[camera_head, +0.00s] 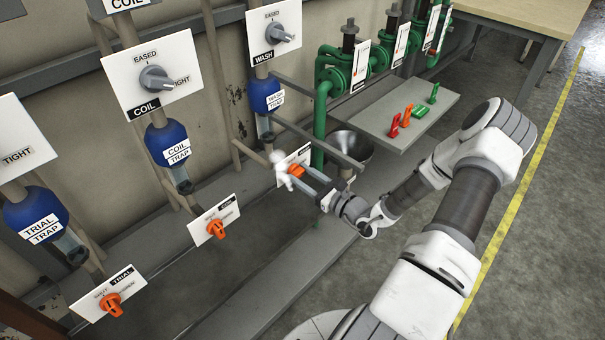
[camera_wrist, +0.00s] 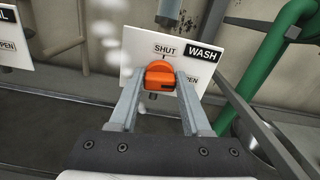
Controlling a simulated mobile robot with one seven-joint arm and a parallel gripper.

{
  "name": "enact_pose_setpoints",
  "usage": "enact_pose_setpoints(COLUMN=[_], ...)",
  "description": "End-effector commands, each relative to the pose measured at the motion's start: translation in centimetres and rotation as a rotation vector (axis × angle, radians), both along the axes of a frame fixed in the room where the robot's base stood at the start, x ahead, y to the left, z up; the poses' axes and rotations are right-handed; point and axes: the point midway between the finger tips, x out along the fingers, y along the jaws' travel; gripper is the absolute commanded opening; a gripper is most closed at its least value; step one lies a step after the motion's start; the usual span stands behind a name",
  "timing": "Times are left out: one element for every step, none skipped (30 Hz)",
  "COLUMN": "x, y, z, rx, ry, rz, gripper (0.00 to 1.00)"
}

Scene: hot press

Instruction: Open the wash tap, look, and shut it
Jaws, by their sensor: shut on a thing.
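The orange wash tap (camera_wrist: 159,72) sits on a white plate (camera_wrist: 137,50) marked WASH, with SHUT above the handle and OPEN to its lower right. In the head view the tap (camera_head: 296,170) is partly covered by my fingers. My gripper (camera_wrist: 160,80) is shut on the handle, one finger on each side. I cannot tell which mark the handle points to. A white puff like steam (camera_head: 281,168) hangs just left of the plate in the head view; fainter white shows in the wrist view (camera_wrist: 108,28). Above is the blue wash trap (camera_head: 265,95) with a clear tube below.
The coil tap (camera_head: 217,229) and trial tap (camera_head: 112,304) are to the left. A grey shelf (camera_head: 385,110) holds red, orange and green pieces. The floor at right is clear.

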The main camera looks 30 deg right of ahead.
Motion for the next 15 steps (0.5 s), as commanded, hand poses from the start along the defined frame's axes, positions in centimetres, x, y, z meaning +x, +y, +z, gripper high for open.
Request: enact_pose_setpoints(x=[-0.02, -0.03, -0.04, -0.04, -0.03, -0.04, -0.05, -0.05, -0.06, -0.06, -0.07, -0.07, -0.07, -0.07, -0.09], y=[0.09, 0.10, 0.11, 0.11, 0.13, 0.15, 0.15, 0.16, 0.19, 0.21, 0.20, 0.21, 0.23, 0.23, 0.24], z=[0.12, 0.12, 0.11, 0.11, 0.11, 0.09, 0.07, 0.06, 0.06, 0.03, 0.00, -0.02, -0.03, -0.05, -0.08], rx=[-0.031, -0.053, -0.084, -0.109, -0.133, -0.168, -0.194, -0.222, -0.258, -0.284, -0.312, -0.348, -0.374, -0.401, -0.437], ry=[-0.010, -0.018, -0.028, -0.037, -0.046, -0.059, -0.068, -0.078, -0.092, -0.102, -0.112, -0.124, -0.134, -0.144, -0.157], rz=[0.002, 0.002, 0.002, 0.002, 0.002, 0.003, 0.003, 0.003, 0.003, 0.003, 0.003, 0.003, 0.003, 0.002, 0.002], gripper=[0.00, 0.00, 0.00, 0.00, 0.00, 0.00, 0.00, 0.00, 0.00, 0.00, 0.00, 0.00, 0.00, 0.00, 0.00])
